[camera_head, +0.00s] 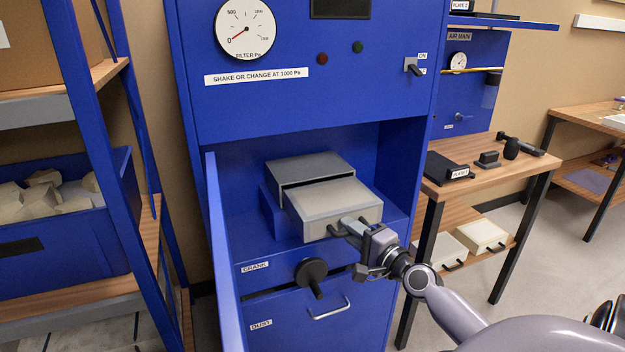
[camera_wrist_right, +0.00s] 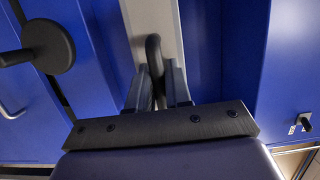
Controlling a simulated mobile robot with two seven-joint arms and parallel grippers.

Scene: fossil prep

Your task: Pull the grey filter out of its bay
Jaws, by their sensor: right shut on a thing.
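The grey filter (camera_head: 335,203) is a flat, pale grey box in the open cabinet. It sticks out toward the front of its bay, a darker grey housing (camera_head: 309,167) with a dark gap under its top; its rear end is hidden. My right gripper (camera_head: 347,230) is shut on the dark handle at the filter's front face. In the right wrist view the handle (camera_wrist_right: 153,55) stands between the two fingers, with the pale filter face (camera_wrist_right: 150,18) behind it. My left gripper is not in view.
The blue cabinet door (camera_head: 221,250) stands open at the left. Below the filter are a black crank (camera_head: 312,274) and a dust drawer with a handle (camera_head: 330,309). A wooden bench (camera_head: 500,180) with tools stands to the right; a shelf with a blue bin (camera_head: 60,245) is at the left.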

